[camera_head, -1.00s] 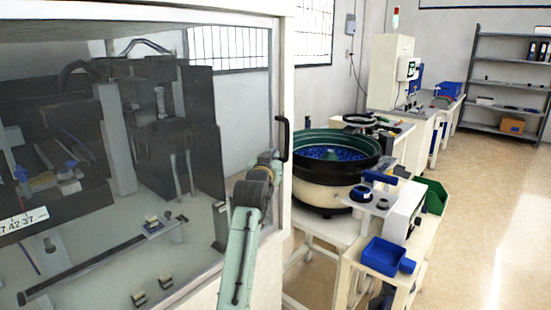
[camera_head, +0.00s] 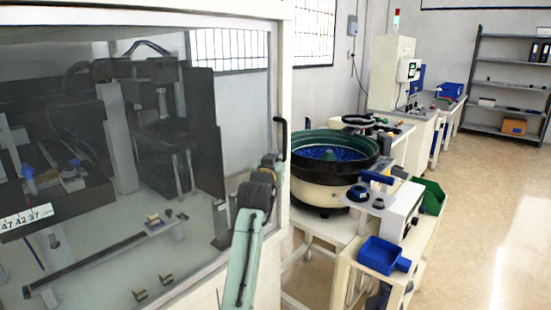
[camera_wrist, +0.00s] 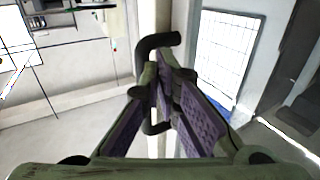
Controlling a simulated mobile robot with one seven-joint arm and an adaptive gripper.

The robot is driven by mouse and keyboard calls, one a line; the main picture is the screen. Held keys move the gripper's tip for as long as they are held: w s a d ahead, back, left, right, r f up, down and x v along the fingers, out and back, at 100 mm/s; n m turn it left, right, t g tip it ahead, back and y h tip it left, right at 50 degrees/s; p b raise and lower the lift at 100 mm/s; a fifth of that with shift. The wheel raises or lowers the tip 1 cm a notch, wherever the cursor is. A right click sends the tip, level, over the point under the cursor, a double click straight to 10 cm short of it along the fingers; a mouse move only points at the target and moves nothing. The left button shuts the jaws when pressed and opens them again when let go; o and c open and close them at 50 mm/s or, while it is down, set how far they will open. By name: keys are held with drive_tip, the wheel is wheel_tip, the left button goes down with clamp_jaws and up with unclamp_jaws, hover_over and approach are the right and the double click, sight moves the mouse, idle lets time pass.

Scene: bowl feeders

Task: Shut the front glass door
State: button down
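The front glass door (camera_head: 110,130) of the white machine cabinet fills the left of the head view. Its black handle (camera_head: 283,138) stands upright along the door's right edge. My gripper (camera_head: 273,160) is at the lower part of this handle, partly hidden by my wrist. In the wrist view the handle (camera_wrist: 158,43) curves out at the top, and its lower end shows below between the fingers. The purple-padded fingers of my gripper (camera_wrist: 160,80) come close together on either side of the handle bar and look shut on it. The exact contact is partly hidden.
A green-rimmed bowl feeder (camera_head: 335,170) with blue parts stands on a white table right of the cabinet. A blue tray (camera_head: 383,255) and a green bin (camera_head: 430,195) are nearby. Open floor (camera_head: 490,190) lies at the right.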

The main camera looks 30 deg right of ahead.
drive_tip(key=s+d+b, duration=0.3)
drive_tip(key=s, duration=0.7)
drive_tip(key=shift+s+d, duration=0.4)
drive_tip(key=shift+f, duration=0.1)
